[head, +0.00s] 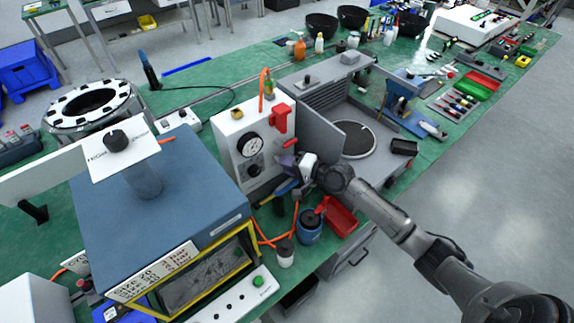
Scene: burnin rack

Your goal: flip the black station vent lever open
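A white control panel (228,137) stands upright near the middle of the bench. It carries a round gauge (250,145), a dark round knob (254,170) below it and a red handle-shaped part (279,118) at upper right. I cannot tell for certain which part is the black station's vent lever, or its position. My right gripper (288,163) is close in front of the panel's lower right side, right of the knob. Its fingertips are small and partly hidden, so contact and opening are unclear. My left gripper is not in view.
A grey enclosure with a round plate (354,139) stands right of the panel. A blue oven-like box (165,195) stands at left. A blue jar (308,228), a white bottle (285,253) and a red tray (339,217) crowd the space below the gripper. Open floor lies at right.

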